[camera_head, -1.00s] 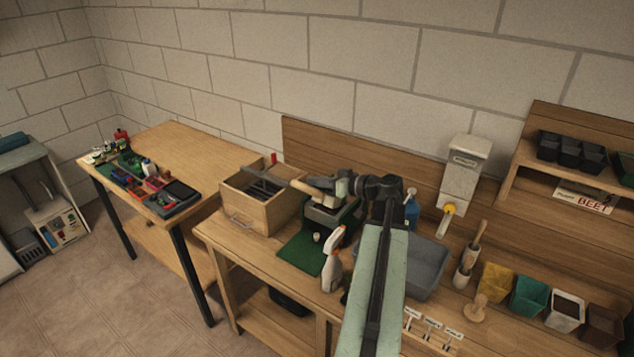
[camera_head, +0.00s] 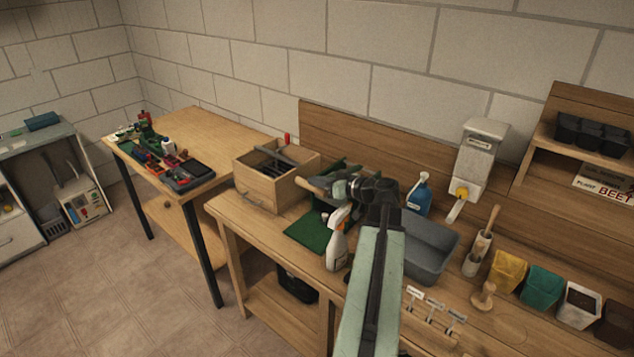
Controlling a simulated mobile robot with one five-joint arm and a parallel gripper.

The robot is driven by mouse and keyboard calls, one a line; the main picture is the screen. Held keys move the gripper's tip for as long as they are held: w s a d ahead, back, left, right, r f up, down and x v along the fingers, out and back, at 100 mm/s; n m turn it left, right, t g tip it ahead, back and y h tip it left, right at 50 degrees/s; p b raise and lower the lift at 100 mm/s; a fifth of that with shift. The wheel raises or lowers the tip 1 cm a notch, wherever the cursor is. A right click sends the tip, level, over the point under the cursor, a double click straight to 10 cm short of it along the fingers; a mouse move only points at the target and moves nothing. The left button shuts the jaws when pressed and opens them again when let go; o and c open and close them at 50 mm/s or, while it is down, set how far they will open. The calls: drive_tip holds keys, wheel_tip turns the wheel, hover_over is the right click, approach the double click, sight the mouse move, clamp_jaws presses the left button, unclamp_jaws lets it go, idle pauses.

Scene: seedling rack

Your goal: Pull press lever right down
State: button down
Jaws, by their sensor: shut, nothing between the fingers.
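The press (camera_head: 342,168) is a dark green and black machine on the bench behind my arm, mostly hidden. A pale wooden lever handle (camera_head: 313,189) slants from the upper left toward my wrist, in front of the press. My gripper (camera_head: 333,190) is at the right end of this handle, small and partly hidden by my dark wrist. It looks shut with nothing in it. I cannot tell whether it touches the handle. A green mat (camera_head: 309,232) lies on the bench below.
A wooden box (camera_head: 258,183) stands left of the press. A white spray bottle (camera_head: 336,250) stands close in front. A grey tub (camera_head: 432,250) and a blue bottle (camera_head: 419,192) are to the right of my arm. A wall dispenser (camera_head: 478,158) hangs behind.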

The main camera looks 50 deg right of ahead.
wheel_tip(320, 180, up, 5)
drive_tip(key=p, duration=0.5)
drive_tip(key=shift+w+r, duration=0.15)
drive_tip(key=shift+r, duration=0.05)
drive_tip(key=d+r+p+v, duration=0.1)
drive_tip(key=p+v, duration=0.3)
drive_tip(key=v, duration=0.7)
drive_tip(key=w+f+b, duration=0.2)
drive_tip(key=w, duration=0.1)
drive_tip(key=w+f+b, duration=0.1)
drive_tip(key=w, duration=0.2)
drive_tip(key=w+f+b, duration=0.2)
drive_tip(key=w, duration=0.2)
drive_tip(key=shift+w+a+f+b, duration=0.1)
drive_tip(key=shift+a+f+b, duration=0.2)
drive_tip(key=shift+a+f, duration=0.1)
drive_tip(key=shift+f+b, duration=0.5)
drive_tip(key=shift+b, duration=0.1)
drive_tip(key=shift+a, duration=0.1)
